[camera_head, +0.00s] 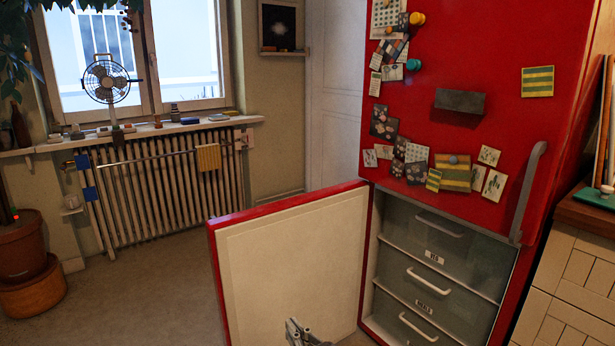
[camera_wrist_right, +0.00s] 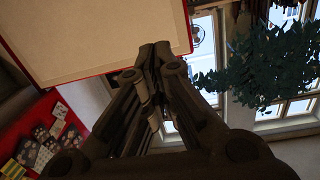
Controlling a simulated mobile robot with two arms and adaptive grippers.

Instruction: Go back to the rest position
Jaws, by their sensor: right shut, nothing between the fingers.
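My right gripper (camera_head: 299,331) shows at the bottom edge of the head view, in front of the open lower door (camera_head: 290,262) of the red fridge (camera_head: 470,60). In the right wrist view my right gripper (camera_wrist_right: 152,55) is shut and holds nothing. The door's pale inner panel also shows in the wrist view (camera_wrist_right: 95,35), beyond the fingertips; I cannot tell the exact gap. My left gripper is not in view.
The open fridge compartment shows several grey drawers (camera_head: 440,245), all pushed in. A radiator (camera_head: 160,180) stands under the window with a fan (camera_head: 107,82). A wooden cabinet (camera_head: 575,275) is at the right. The floor (camera_head: 150,290) left of the door is clear.

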